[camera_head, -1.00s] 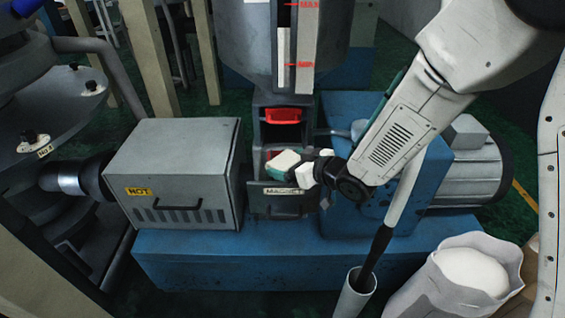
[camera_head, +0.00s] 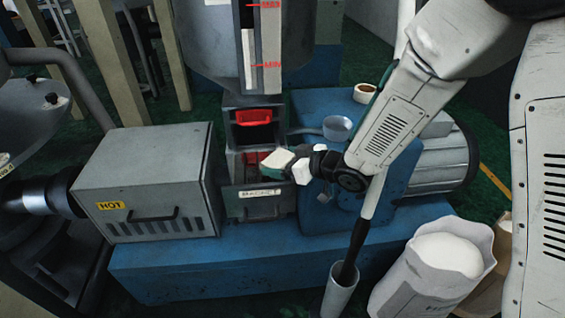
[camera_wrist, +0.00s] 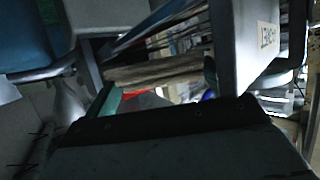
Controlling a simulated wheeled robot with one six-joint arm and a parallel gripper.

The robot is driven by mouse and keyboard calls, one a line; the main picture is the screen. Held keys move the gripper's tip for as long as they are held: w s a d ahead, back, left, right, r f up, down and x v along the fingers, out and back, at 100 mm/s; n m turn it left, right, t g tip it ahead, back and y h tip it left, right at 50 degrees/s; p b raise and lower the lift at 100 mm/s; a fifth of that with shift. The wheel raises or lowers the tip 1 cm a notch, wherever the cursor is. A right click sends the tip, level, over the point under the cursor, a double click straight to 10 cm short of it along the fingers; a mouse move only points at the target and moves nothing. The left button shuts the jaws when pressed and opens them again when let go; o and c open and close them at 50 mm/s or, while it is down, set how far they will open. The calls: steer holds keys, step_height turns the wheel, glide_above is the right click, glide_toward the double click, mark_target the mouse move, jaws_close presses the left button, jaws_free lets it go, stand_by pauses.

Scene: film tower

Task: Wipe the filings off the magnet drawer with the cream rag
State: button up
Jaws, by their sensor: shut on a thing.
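The magnet drawer (camera_head: 239,205) is below the red-handled opening of the grey hopper tower, with a MAGNET label on its front. It appears pulled out. Red shows inside it behind the front. My gripper (camera_head: 296,166) is shut on the cream rag (camera_head: 278,160), which hangs over the right part of the drawer. I cannot tell whether the rag touches the drawer. No filings can be made out.
A grey box marked HOT (camera_head: 150,185) stands just left of the drawer. A small metal pan (camera_head: 338,128) and a round cup (camera_head: 366,92) sit on the blue machine at right. A pole in a white tube (camera_head: 340,290) and an open sack (camera_head: 440,265) stand in front.

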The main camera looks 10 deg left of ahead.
mark_target(282, 152)
steer(key=shift+w+a+r, duration=0.15)
steer(key=shift+w+a, duration=0.1)
steer(key=shift+w, duration=0.45)
steer(key=shift+s+a+r, duration=0.1)
steer(key=shift+s+a, duration=0.35)
steer(key=shift+a, duration=1.4)
steer(key=shift+s+a+r, duration=0.15)
steer(key=shift+s+a, duration=0.3)
steer(key=shift+a, duration=1.4)
steer(key=shift+s+a+r, duration=0.1)
steer(key=shift+s+a, duration=0.35)
steer(key=shift+a, duration=1.4)
steer(key=shift+w+a+r, duration=0.1)
steer(key=shift+w+a, duration=0.05)
steer(key=shift+w, duration=0.9)
steer(key=shift+w+d+r, duration=0.1)
steer(key=shift+w+d, duration=0.35)
steer(key=shift+d, duration=1.4)
steer(key=shift+w+d+r, duration=0.1)
steer(key=shift+w+d, duration=0.3)
steer(key=shift+d, duration=1.4)
steer(key=shift+w+d+r, duration=0.1)
steer(key=shift+w+d, duration=0.35)
steer(key=shift+d, duration=1.4)
steer(key=shift+r, duration=3)
